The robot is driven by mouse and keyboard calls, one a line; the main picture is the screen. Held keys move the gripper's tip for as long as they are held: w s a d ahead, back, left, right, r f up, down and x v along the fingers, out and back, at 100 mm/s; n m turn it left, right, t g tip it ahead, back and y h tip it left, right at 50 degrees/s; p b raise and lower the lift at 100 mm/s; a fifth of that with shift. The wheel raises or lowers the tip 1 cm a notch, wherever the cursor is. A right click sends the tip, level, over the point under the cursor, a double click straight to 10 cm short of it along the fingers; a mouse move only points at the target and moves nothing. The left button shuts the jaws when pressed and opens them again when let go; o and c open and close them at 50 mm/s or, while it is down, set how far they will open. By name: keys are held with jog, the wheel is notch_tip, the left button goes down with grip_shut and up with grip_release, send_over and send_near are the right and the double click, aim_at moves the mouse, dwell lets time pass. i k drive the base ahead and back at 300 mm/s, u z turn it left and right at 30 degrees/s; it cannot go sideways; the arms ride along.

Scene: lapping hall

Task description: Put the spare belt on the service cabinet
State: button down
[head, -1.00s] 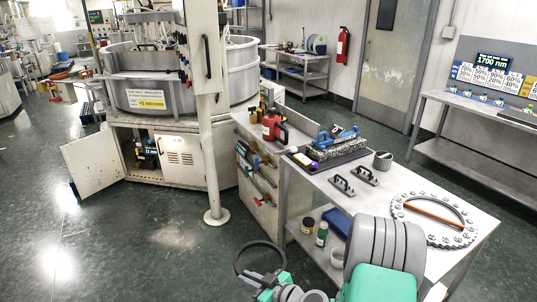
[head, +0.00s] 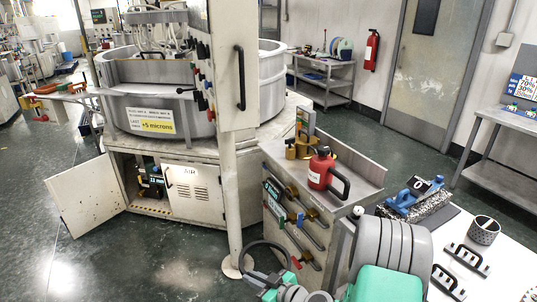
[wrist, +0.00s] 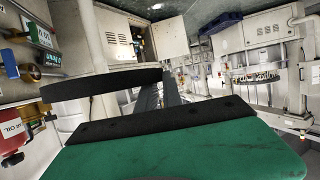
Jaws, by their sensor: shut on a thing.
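The spare belt (head: 240,260) is a thin black ring. My gripper (head: 272,286), green and grey, is shut on it at the lower middle of the head view. In the wrist view the belt (wrist: 100,88) shows as a dark curved band beyond the green jaw. The service cabinet (head: 356,166) stands just beyond and right of the belt. A red oil can (head: 321,170) and brass-coloured fittings (head: 300,149) stand on its top; tools hang on its front. The belt is apart from the cabinet, in front of it and lower than its top in the picture.
A white post (head: 231,190) stands left of the cabinet, near the belt. Behind it is the lapping machine (head: 175,170) with an open lower door (head: 88,195). Floor at left is clear.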

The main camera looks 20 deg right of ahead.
aim_at(273, 150)
jog(key=i, duration=1.1)
jog(key=u, duration=0.15)
